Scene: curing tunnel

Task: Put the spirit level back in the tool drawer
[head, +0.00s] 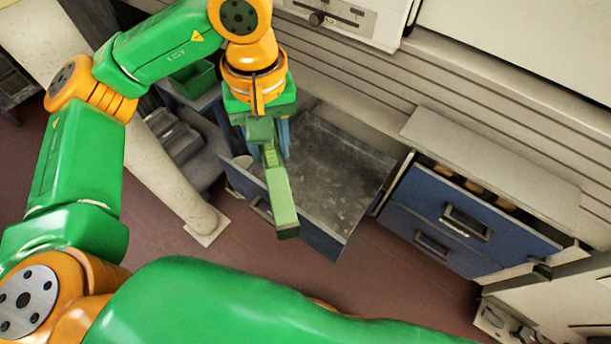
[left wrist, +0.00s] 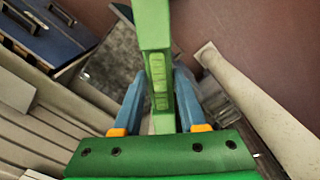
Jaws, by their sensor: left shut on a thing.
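The spirit level is a long green bar (head: 281,198) held in my left gripper (head: 270,140), which is shut on it. The bar slants down the picture over the open tool drawer (head: 335,168), a grey-bottomed drawer with a blue front. Its far end overlaps the drawer's front edge in the head view. In the left wrist view the level (left wrist: 154,40) stands between the two blue fingers, with part of the drawer floor (left wrist: 112,72) behind it. How high it is above the drawer I cannot tell. My right gripper is out of view.
A blue cabinet (head: 470,225) with handled drawers stands right of the open drawer. A pale post (head: 185,195) rises at its left, near a green bin (head: 193,77). The ribbed wall lies behind. The visible drawer floor looks bare.

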